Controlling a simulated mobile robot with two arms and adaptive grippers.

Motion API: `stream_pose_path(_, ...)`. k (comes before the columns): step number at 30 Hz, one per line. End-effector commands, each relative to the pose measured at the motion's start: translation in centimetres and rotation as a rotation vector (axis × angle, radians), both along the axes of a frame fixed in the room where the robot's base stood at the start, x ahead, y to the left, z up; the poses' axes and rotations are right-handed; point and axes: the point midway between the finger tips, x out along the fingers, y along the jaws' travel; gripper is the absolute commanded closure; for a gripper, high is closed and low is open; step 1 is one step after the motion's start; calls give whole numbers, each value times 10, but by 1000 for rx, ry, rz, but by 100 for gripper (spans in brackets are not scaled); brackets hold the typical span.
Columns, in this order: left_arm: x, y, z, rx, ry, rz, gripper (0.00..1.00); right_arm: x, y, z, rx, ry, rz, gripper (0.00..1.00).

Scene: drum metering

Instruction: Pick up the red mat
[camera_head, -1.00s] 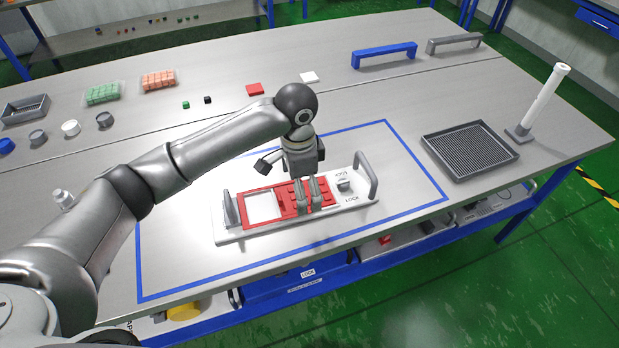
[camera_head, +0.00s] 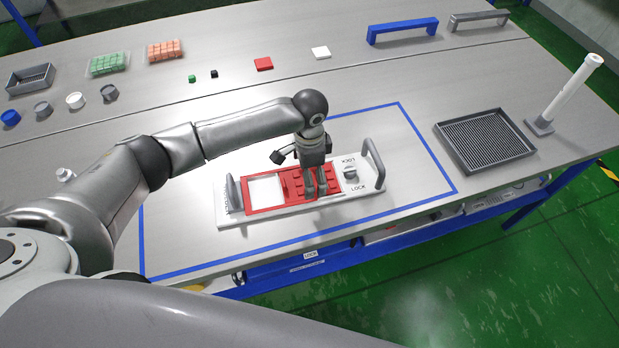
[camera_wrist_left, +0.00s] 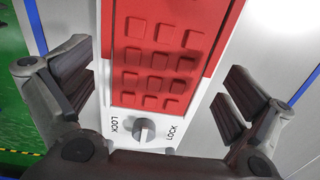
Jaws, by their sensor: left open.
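A red panel (camera_head: 262,209) with a white window and raised square pads sits in a white base (camera_head: 232,220) with two grey handles. I cannot tell which red thing is the mat. My left gripper (camera_head: 316,192) is over the padded part of the panel and hides some of it. In the left wrist view the open jaws (camera_wrist_left: 157,92) straddle the red pads (camera_wrist_left: 160,58), holding nothing. My right gripper is not in view.
A knob (camera_head: 350,173) marked LOCK sits on the base's right part. A grey ribbed tray (camera_head: 484,140) and a white post (camera_head: 568,92) stand to the right. Green blocks (camera_head: 109,64), orange blocks (camera_head: 165,50) and small cups line the back left. Blue tape (camera_head: 430,157) surrounds the base.

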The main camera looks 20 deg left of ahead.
Motion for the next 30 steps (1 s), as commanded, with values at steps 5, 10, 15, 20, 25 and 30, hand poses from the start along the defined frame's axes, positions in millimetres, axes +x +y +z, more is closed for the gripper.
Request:
stream_pose_path(5,0,0,-15,0,-1,0,0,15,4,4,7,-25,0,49)
stream_pose_path(10,0,0,-16,-1,-2,-1,0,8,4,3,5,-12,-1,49)
stream_pose_path(15,0,-1,-16,-1,-2,-1,15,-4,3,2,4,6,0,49)
stream_pose_path(20,0,-1,-16,-1,-2,-1,36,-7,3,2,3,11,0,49)
stream_pose_path(25,0,0,-16,0,-1,-1,58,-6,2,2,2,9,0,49)
stream_pose_path(30,0,0,-16,-1,-3,-1,65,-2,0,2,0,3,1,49)
